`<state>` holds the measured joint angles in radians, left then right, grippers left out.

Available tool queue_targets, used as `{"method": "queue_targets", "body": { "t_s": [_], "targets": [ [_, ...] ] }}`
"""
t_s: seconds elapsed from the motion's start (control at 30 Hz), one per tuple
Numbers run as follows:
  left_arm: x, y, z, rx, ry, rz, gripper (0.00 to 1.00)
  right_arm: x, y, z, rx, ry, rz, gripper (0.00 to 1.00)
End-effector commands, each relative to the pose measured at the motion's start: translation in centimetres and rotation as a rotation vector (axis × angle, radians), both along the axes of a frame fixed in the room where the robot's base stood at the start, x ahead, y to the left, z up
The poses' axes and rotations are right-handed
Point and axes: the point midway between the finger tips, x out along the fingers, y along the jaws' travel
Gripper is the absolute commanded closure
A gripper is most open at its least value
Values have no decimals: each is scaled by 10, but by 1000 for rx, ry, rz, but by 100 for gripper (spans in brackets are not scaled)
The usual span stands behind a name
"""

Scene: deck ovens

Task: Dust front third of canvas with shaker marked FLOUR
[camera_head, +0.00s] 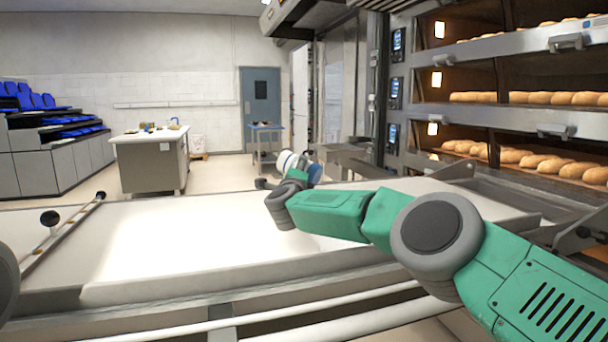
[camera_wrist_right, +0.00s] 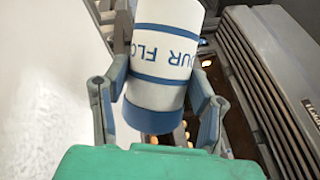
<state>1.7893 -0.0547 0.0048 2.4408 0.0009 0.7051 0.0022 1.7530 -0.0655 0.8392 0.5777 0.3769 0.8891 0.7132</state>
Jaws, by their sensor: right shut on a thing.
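A white shaker (camera_wrist_right: 168,50) with blue bands and blue lettering that reads FLOUR is upside down in the right wrist view. My right gripper (camera_wrist_right: 160,88) is shut on it, one finger on each side. In the head view the shaker (camera_head: 288,160) shows small at the end of my green right arm, partly hidden by the wrist. It is above the far right part of the pale canvas (camera_head: 170,235). The canvas lies flat and wide in front of me. Its right part is hidden behind my arm. I cannot see my left gripper.
A rail with a dark knob (camera_head: 50,218) runs along the canvas's left side. Deck ovens (camera_head: 480,85) with loaves stand at the right. A worktable (camera_head: 150,165) and a small blue cart (camera_head: 266,140) stand beyond. The left and middle canvas is clear.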

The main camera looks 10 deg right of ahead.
Motion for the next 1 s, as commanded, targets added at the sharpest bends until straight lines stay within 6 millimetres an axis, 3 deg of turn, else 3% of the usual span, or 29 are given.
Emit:
{"method": "queue_targets", "body": {
  "t_s": [0.07,0.57,1.0],
  "targets": [
    [0,0,1,0,0,0,60,2,4,0,1,-2,1,85],
    [0,0,-5,0,0,0,60,-17,-20,0,1,0,0,84],
    [0,0,-22,0,0,0,60,-49,-56,0,0,0,0,85]
  ]
}}
